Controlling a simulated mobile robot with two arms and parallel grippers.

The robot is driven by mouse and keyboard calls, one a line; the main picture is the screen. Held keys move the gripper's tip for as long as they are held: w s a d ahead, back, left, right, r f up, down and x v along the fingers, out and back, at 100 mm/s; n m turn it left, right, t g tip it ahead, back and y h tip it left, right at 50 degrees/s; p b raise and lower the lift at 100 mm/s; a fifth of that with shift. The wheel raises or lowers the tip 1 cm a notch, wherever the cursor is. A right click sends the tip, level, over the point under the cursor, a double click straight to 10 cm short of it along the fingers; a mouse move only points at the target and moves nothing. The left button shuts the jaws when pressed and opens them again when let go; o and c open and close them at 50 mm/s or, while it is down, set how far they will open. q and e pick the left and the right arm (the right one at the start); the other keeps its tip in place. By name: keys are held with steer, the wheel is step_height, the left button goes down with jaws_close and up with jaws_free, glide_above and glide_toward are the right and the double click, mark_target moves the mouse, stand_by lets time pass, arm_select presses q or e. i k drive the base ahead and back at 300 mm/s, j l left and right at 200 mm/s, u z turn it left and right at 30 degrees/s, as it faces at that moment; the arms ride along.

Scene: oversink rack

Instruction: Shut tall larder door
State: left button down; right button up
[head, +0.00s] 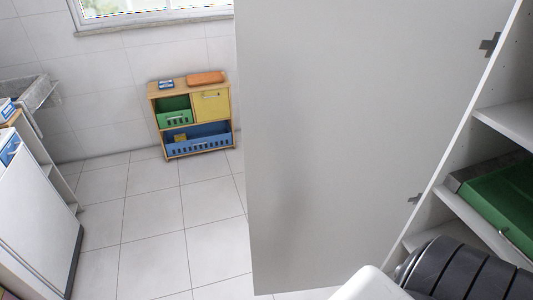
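The tall larder door (340,140) stands open and fills the middle and right of the head view as a large pale grey panel. Metal hinges (490,45) join its right edge to the larder (505,120). The larder's shelves show at the right, with a green box (505,200) on one of them. A white and black ribbed part of my own body shows at the bottom right, in front of the larder. Neither of my grippers can be made out, so I cannot see any contact with the door.
A small wooden cabinet (153,110) with green, yellow and blue compartments stands against the back wall. A white cabinet (38,215) stands at the left, with a stone sink (40,92) behind it. The tiled floor (165,235) between is clear.

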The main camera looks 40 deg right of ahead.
mark_target(350, 109)
steer(key=i+j+u, duration=0.25)
steer(key=i, duration=0.2)
steer(key=i+j+u, duration=0.15)
steer(key=i+u, duration=0.15)
steer(key=i, duration=0.2)
steer(key=i+z, duration=0.5)
steer(key=z, duration=0.2)
steer(key=i+j+z, duration=0.15)
steer(key=z, duration=0.2)
steer(key=i+z, duration=0.2)
steer(key=z, duration=0.3)
steer(key=i+z, duration=0.2)
steer(key=z, duration=0.3)
steer(key=i+j+z, duration=0.1)
steer(key=z, duration=0.4)
steer(key=i+j+z, duration=0.2)
steer(key=z, duration=0.3)
steer(key=i+j+z, duration=0.1)
steer(key=z, duration=0.35)
steer(key=i+j+z, duration=0.2)
steer(key=z, duration=0.25)
steer(key=i+j+z, duration=0.2)
steer(key=j+z, duration=0.2)
steer(key=i+j+z, duration=0.1)
steer(key=j+z, duration=0.2)
steer(key=z, duration=0.15)
steer(key=j+z, duration=0.4)
steer(key=i, duration=0.05)
